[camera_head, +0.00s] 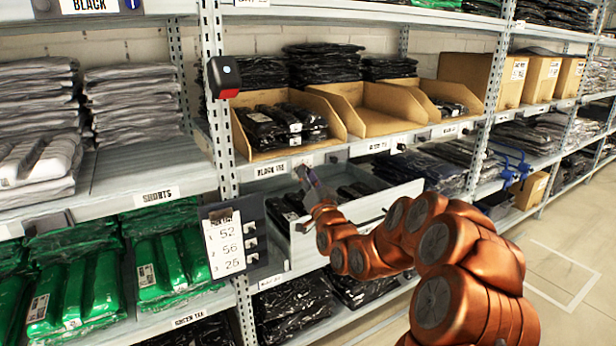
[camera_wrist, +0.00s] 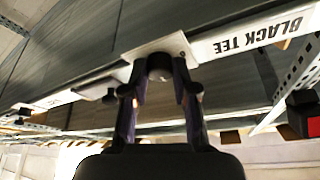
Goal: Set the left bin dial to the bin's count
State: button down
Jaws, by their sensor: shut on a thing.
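The left bin (camera_head: 337,128) is an open-front cardboard bin on the upper shelf. Several black wrapped packages with white labels (camera_head: 285,122) lie in it. Below it, right of the BLACK TEE label (camera_head: 271,170), is the dial plate on the shelf edge; in the wrist view the pale plate (camera_wrist: 176,43) sits beside that label. My gripper (camera_head: 303,172) reaches up to this spot. In the wrist view my gripper (camera_wrist: 160,76) has both fingers closed on the small round dial knob (camera_wrist: 159,62). The fingers cover much of the knob, and its setting cannot be read.
Two more cardboard bins (camera_head: 376,124) stand to the right. A pulled-out grey drawer (camera_head: 345,232) with black packages lies under my gripper. A sign with numbers 52, 56, 25 (camera_head: 224,243) and a black-red device (camera_head: 224,78) are on the post side.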

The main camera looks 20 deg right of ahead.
dwell(0.4)
jog(key=c, duration=0.9)
grip_release()
jog(key=shift+s, duration=0.1)
jog(key=v, duration=0.7)
jog(key=shift+s, duration=0.2)
jog(key=shift+f, duration=0.1)
